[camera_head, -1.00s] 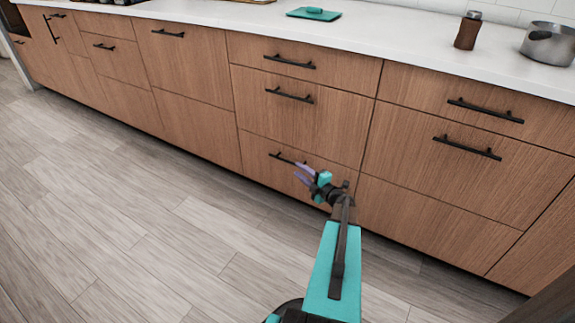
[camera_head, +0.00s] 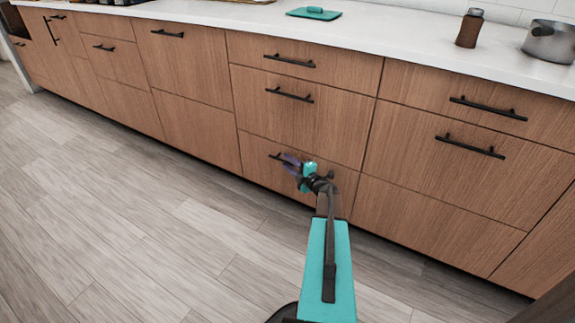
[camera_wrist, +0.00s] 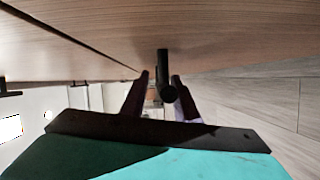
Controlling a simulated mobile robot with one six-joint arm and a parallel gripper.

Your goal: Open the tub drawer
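The lower drawer (camera_head: 262,172) of the middle column has a wood front and is closed, flush with its neighbours. Its dark bar handle (camera_head: 274,155) is partly hidden behind my gripper (camera_head: 291,163) in the head view. In the wrist view the handle (camera_wrist: 164,68) is seen nearly end-on. It lies between the two fingers of my gripper (camera_wrist: 160,90), which are apart with a gap on each side. No label shows which drawer is the tub drawer.
Above it are two closed drawers with bar handles (camera_head: 289,95). More closed fronts (camera_head: 445,195) stand on both sides. The white counter (camera_head: 400,40) holds a teal board (camera_head: 314,13), a brown bottle (camera_head: 469,28) and a pot (camera_head: 549,42). The wood floor (camera_head: 150,230) is clear.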

